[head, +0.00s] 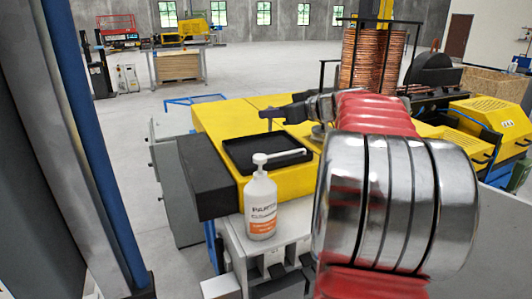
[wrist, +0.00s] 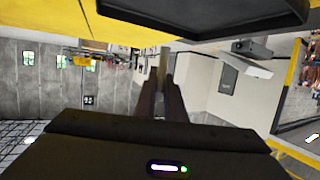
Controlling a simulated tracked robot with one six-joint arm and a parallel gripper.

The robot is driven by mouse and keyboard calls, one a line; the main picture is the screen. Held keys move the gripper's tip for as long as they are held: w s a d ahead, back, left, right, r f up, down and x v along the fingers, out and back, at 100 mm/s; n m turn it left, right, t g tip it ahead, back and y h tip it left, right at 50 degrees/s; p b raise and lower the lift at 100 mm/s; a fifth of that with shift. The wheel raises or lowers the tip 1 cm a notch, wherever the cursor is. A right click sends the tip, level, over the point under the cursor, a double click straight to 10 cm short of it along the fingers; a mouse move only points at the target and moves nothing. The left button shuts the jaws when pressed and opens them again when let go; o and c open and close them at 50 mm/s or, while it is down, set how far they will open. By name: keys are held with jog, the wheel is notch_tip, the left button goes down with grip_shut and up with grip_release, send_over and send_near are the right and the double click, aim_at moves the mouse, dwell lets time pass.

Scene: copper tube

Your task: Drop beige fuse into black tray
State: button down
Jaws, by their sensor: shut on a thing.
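The black tray (head: 240,156) lies on the yellow machine top (head: 215,122) in the head view. Its dark rim (wrist: 215,33) also shows at the top of the wrist view. My gripper (head: 271,113) is over the far side of the tray, apart from it. In the wrist view my gripper (wrist: 161,88) is shut on the beige fuse (wrist: 164,62), a slim bar sticking out past the fingertips. In the head view the fuse is too small to make out clearly.
A white pump bottle (head: 261,208) stands close in front of the tray. A black block (head: 205,177) is at the machine's left end. A copper coil (head: 371,60) stands behind on the right. The air above the tray looks clear.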

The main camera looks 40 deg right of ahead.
jog(key=shift+f, duration=1.2)
jog(key=c, duration=1.8)
grip_release()
jog(key=shift+o, duration=0.2)
jog(key=v, duration=1.3)
jog(key=shift+s, duration=0.3)
jog(key=shift+r, duration=0.15)
